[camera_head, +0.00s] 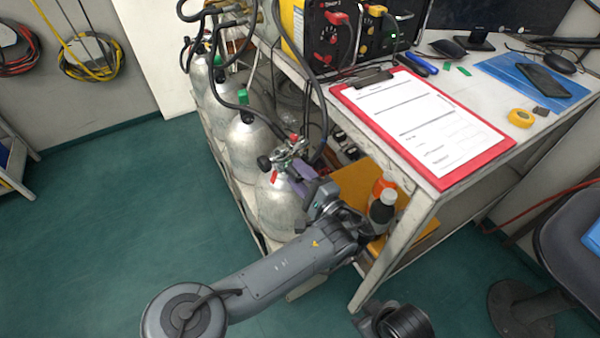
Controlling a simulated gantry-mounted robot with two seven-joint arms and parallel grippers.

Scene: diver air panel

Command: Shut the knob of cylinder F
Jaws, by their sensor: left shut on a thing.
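Several grey gas cylinders stand in a row along the left side of the bench. The nearest cylinder (278,208) has a metal valve (290,150) on top, with a black knob (264,163) on its left side and a red part below. No letter is readable, so I cannot tell from markings which one is F. My left gripper (300,178) is at the right side of this valve, shut on a valve knob that its fingers mostly hide.
Cylinders with green-topped valves (242,97) stand behind, with black hoses above. The bench holds a red clipboard (477,170) and a control unit (345,35). Bottles (382,208) stand beneath it, close to my left wrist. The green floor (90,240) at left is clear.

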